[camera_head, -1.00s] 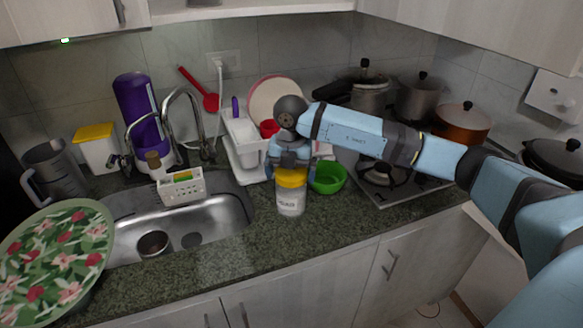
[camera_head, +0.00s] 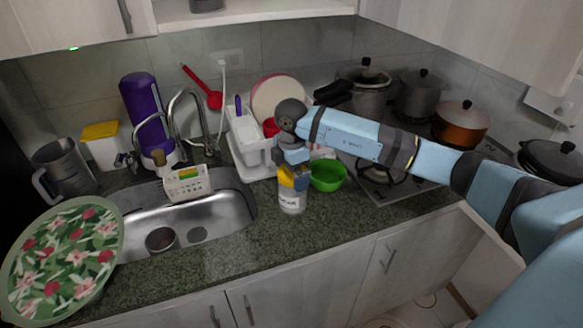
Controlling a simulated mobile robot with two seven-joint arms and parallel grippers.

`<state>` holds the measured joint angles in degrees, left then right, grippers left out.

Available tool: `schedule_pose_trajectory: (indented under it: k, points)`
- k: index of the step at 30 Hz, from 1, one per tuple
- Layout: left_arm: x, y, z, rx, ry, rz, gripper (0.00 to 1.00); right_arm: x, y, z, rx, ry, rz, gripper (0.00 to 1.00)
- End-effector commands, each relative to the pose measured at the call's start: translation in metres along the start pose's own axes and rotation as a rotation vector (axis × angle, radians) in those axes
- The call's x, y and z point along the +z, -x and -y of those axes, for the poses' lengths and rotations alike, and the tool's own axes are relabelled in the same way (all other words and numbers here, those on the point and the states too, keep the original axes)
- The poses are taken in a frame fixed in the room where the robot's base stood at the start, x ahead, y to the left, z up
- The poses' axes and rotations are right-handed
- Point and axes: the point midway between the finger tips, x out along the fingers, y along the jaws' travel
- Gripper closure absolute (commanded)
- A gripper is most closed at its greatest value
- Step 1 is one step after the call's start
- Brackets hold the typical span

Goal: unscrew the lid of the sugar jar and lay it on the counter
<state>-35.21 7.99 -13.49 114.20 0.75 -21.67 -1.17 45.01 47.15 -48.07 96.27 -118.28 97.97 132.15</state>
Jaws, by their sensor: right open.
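The sugar jar (camera_head: 292,202) stands upright on the granite counter (camera_head: 262,238), right of the sink. It has a clear-white body with a white label. Its yellow lid (camera_head: 286,179) is on top, partly covered by my right gripper (camera_head: 293,176). My right gripper comes down from above with its fingers at the lid, one on its right side. It is open. Whether the fingers touch the lid cannot be told. My left gripper is not in view.
A green bowl (camera_head: 327,175) stands close to the right of the jar. A white dish rack (camera_head: 247,150) is behind it and the sink (camera_head: 215,215) is to the left. The stove with pots (camera_head: 461,124) is at the right. The counter in front of the jar is clear.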

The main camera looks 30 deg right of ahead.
Motion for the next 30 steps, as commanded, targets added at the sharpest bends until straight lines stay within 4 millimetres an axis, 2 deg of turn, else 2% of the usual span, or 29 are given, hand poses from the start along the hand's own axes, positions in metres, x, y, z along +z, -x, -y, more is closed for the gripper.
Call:
schedule_pose_trajectory:
  k: [6,11,18,25,26,28,30]
  points:
    - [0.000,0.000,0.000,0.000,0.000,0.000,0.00,0.000,-0.001,0.000,0.000,-0.004,0.000,0.02]
    - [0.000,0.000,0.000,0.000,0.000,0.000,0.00,0.000,0.000,0.000,0.000,-0.003,0.000,0.38]
    - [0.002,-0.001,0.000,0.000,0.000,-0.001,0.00,0.000,-0.001,0.000,0.001,0.035,0.000,0.39]
    - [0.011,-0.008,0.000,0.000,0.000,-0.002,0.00,0.001,-0.002,0.001,0.003,0.387,0.000,0.39]
    - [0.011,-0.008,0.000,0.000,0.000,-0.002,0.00,0.001,-0.001,0.001,0.002,0.415,0.000,0.17]
    - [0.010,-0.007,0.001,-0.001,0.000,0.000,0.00,0.001,0.001,0.002,0.001,0.404,-0.001,0.33]
    - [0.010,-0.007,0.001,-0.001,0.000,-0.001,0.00,0.001,0.001,0.002,0.001,0.403,-0.001,0.35]
